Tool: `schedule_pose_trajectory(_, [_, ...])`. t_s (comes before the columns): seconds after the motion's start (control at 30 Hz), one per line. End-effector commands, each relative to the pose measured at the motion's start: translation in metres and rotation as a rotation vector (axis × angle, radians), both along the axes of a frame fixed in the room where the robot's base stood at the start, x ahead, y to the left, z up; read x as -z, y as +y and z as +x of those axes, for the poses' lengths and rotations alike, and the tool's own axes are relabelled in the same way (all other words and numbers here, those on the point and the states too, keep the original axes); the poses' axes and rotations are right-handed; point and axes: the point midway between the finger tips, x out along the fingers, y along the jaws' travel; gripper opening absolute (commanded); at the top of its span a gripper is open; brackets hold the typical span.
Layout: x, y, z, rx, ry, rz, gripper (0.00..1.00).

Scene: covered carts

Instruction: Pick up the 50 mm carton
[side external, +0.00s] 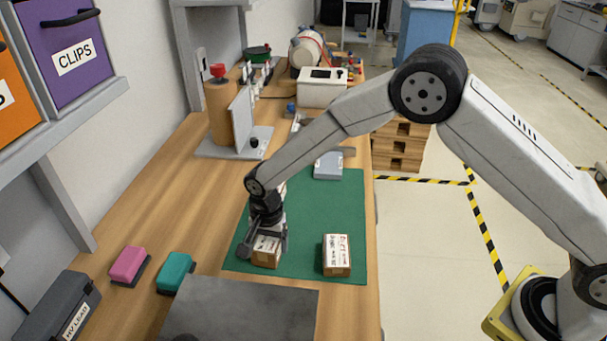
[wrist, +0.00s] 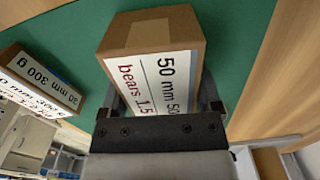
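The 50 mm carton (wrist: 152,72) is a brown box with a white label reading "50 mm" in the wrist view. In the side external view the carton (side external: 266,252) is at the front left of the green mat (side external: 300,260), low at the mat. My gripper (side external: 265,240) is down over it, with a finger on each side. In the wrist view my gripper (wrist: 161,108) has its fingers beside the carton, whose body partly hides them. I cannot tell whether the fingers press on it or stand slightly apart.
A second labelled carton (side external: 337,255) stands to the right on the mat; it also shows in the wrist view (wrist: 38,78). A grey plate (side external: 240,308) lies in front. Pink (side external: 128,264) and teal (side external: 175,272) blocks are at left. A grey object (side external: 328,165) lies at the mat's back.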

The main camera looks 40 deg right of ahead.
Motion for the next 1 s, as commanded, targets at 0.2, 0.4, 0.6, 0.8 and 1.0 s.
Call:
schedule_pose_trajectory(0.2, [0.000, 0.000, 0.000, 0.000, 0.000, 0.000, 0.00])
schedule_pose_trajectory(0.4, [-0.001, 0.000, 0.001, 0.000, -0.002, 0.000, 0.00])
schedule_pose_trajectory(0.6, [-0.003, 0.000, 0.001, 0.000, -0.003, 0.001, 0.00])
schedule_pose_trajectory(0.8, [-0.013, 0.000, 0.001, 0.000, -0.004, 0.002, 0.00])
schedule_pose_trajectory(1.0, [-0.035, 0.000, 0.000, 0.000, -0.005, 0.002, 0.00])
